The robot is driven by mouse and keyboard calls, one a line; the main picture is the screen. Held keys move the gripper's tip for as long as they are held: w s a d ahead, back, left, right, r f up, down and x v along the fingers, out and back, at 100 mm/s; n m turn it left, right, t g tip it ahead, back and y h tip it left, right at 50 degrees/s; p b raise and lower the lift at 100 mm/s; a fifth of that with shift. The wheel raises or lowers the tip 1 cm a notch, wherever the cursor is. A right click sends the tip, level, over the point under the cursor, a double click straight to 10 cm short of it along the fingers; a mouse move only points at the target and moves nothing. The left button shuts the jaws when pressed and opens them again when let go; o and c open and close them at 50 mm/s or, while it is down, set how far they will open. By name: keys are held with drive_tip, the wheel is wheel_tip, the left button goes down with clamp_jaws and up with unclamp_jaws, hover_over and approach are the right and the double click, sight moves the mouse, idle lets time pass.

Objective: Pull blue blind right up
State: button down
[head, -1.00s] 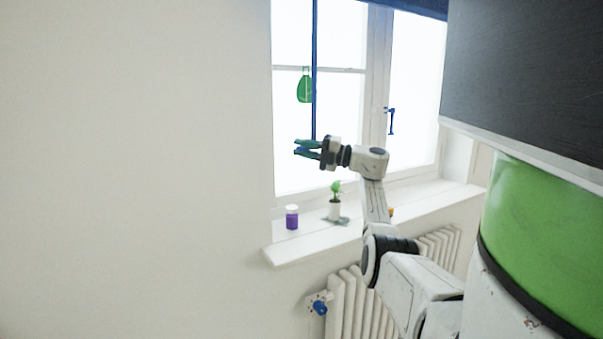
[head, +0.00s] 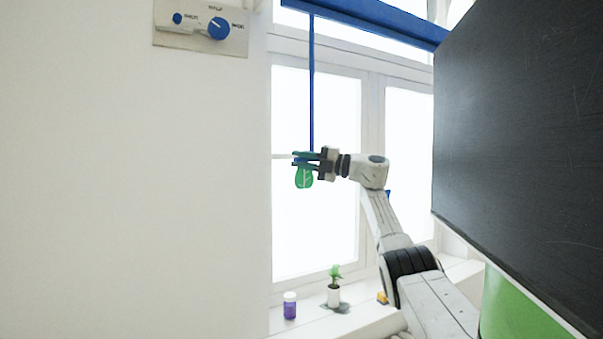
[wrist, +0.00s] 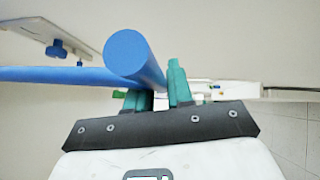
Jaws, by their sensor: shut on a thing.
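The blue blind (head: 375,17) shows as a narrow blue bar across the upper part of the window, with bright glass above and below it. A thin blue pull rod (head: 311,85) hangs straight down from its left part. My gripper (head: 296,160) is shut on the lower part of this rod, well below the blind. In the wrist view the thick blue rod (wrist: 138,60) sits between the green fingers of my gripper (wrist: 155,95), its round end facing the camera. Another blue bar (wrist: 50,75) runs to the left there; where it joins is unclear.
A purple jar (head: 290,306) and a potted plant (head: 334,293) stand on the sill. A dark board (head: 510,130) fills the right. A wall panel (head: 170,37) with blue knobs is upper left.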

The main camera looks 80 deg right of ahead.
drive_tip(key=shift+r, duration=0.35)
drive_tip(key=shift+a+r, duration=0.1)
drive_tip(key=c, duration=1.1)
unclamp_jaws()
drive_tip(key=shift+f, duration=0.2)
drive_tip(key=shift+s, duration=0.15)
drive_tip(key=s+f+b, duration=0.1)
drive_tip(key=s+b, duration=0.2)
drive_tip(key=s, duration=0.7)
drive_tip(key=shift+s+a+f+b, duration=0.2)
drive_tip(key=shift+a+b, duration=0.1)
drive_tip(key=shift+b, duration=0.05)
